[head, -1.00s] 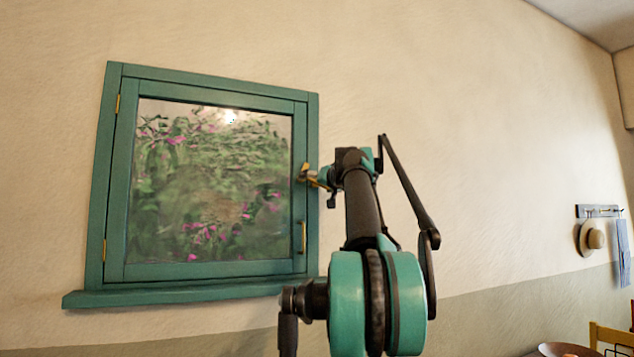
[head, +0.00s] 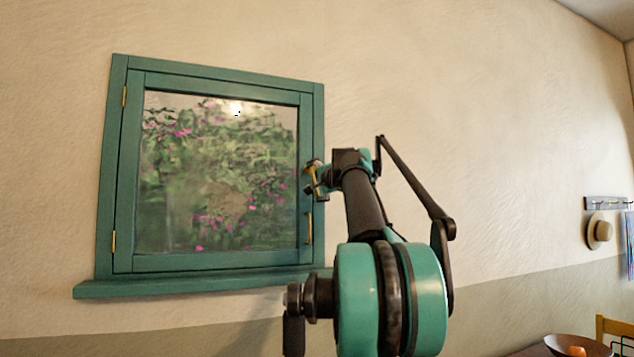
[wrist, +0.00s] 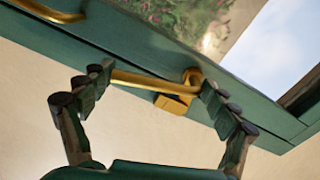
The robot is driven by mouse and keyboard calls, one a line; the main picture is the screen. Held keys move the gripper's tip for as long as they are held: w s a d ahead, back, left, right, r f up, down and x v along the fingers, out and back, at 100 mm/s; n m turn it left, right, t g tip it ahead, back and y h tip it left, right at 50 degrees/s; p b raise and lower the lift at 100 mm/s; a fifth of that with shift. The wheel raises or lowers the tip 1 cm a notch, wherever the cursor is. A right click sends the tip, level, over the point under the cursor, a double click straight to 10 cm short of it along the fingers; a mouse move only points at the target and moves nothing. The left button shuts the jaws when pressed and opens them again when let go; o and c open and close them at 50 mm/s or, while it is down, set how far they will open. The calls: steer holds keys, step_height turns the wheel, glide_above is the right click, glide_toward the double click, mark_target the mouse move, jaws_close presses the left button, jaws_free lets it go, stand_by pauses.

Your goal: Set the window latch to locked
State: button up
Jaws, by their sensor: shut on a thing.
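The green-framed window (head: 134,180) is on the wall at left, its sash appearing flush in the frame. The brass latch (head: 312,166) is on the right side of the frame, partly hidden by my gripper (head: 318,184). In the wrist view, the latch's brass lever (wrist: 140,80) runs between the two fingers of my gripper (wrist: 155,78), with its bend near the right fingertip. A small brass block (wrist: 172,103) sits just below the lever. My gripper is shut on the lever. The far end of the lever is hidden behind the left finger.
A brass pull handle (head: 309,228) is below the latch on the sash; it also shows in the wrist view (wrist: 48,11). A green sill (head: 200,286) juts out below. A hat (head: 599,231) hangs on hooks at right, above a bowl (head: 575,345) and a chair (head: 612,328). The wall right of my arm is bare.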

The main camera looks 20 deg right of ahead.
steer(key=shift+a+f+m, duration=0.1)
steer(key=shift+a+m, duration=0.2)
steer(key=shift+m, duration=0.4)
steer(key=shift+a+f+m, duration=0.1)
steer(key=shift+a+m, duration=0.15)
steer(key=shift+m, duration=0.45)
steer(key=o, duration=1.2)
steer(key=shift+o, duration=1.4)
steer(key=shift+w+f, duration=0.1)
steer(key=shift+w, duration=0.05)
steer(key=s, duration=1.2)
steer(key=shift+d, duration=0.15)
steer(key=shift+s, duration=0.1)
